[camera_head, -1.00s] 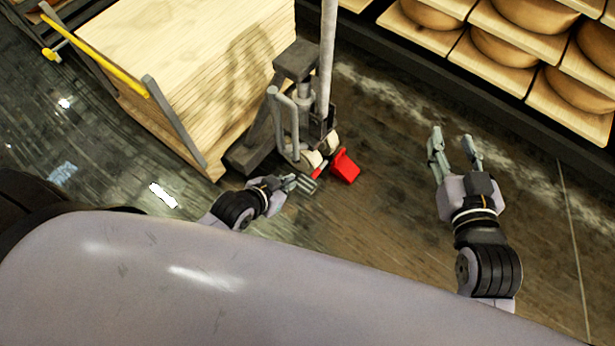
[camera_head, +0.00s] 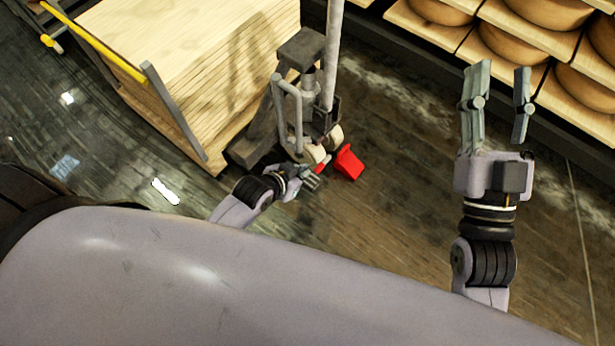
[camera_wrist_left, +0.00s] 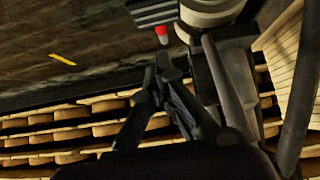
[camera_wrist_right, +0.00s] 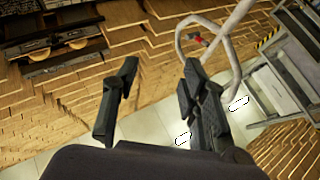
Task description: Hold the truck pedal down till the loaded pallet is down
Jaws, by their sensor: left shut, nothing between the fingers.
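The pallet truck (camera_head: 290,110) has a dark grey body and stands right of the loaded stack of pale boards (camera_head: 190,50). At its foot are a red wedge-shaped piece (camera_head: 348,162), a small red-tipped lever and a grey ribbed plate. The red tip (camera_wrist_left: 162,34) and ribbed plate (camera_wrist_left: 155,12) show in the left wrist view. I cannot tell which is the pedal. My left gripper (camera_head: 303,176) is shut and empty, low beside these parts; its fingertips (camera_wrist_left: 163,70) point at the red tip, contact unclear. My right gripper (camera_head: 500,80) is open and empty, raised on the right.
Shelves of cheese wheels (camera_head: 540,50) run along the upper right. A yellow bar (camera_head: 100,45) and grey post edge the board stack at the left. The truck's looped handle (camera_wrist_right: 235,30) shows in the right wrist view. Dark floor between truck and shelves is clear.

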